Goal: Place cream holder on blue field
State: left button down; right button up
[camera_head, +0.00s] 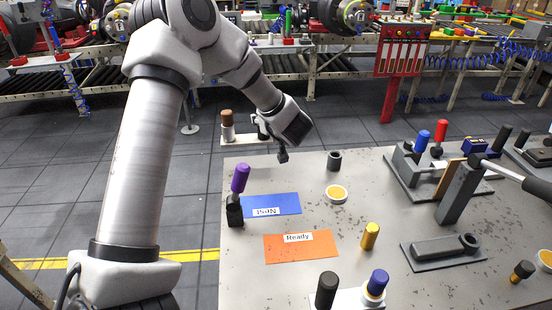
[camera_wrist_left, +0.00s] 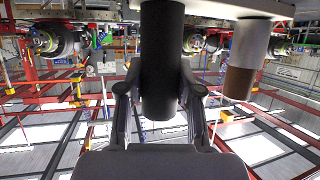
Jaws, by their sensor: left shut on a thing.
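The blue field (camera_head: 285,201) lies on the table nearer to me. My right gripper is not in view.
A purple-topped peg (camera_head: 240,179) in a black block stands at the blue field's left edge. An orange field (camera_head: 300,247) marked Ready lies in front. A yellow-filled dish (camera_head: 336,194) and a dark cylinder (camera_head: 334,161) stand to the right. Fixtures crowd the table's right side.

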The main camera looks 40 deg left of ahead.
pick_arm(q)
notch_tip(320, 180, down, 5)
jog(key=b, duration=0.4)
jog(key=shift+w+d+f+b, duration=0.1)
jog(key=shift+d+f+b, duration=0.1)
jog(key=shift+b, duration=0.1)
jog(key=s+d+f, duration=0.1)
jog(key=s+d, duration=0.1)
jog(key=d, duration=0.2)
jog(key=s+d+f+p, duration=0.1)
jog(key=s+d+f, duration=0.1)
jog(key=d, duration=0.3)
jog(key=s+d+f+p, duration=0.1)
jog(key=s+d, duration=0.2)
jog(key=d, duration=0.2)
jog(key=shift+s+d+f, duration=0.1)
jog(key=shift+f, duration=0.4)
jog(key=c, duration=0.8)
grip_release()
jog(key=shift+f, duration=0.1)
jog(key=shift+o, duration=0.2)
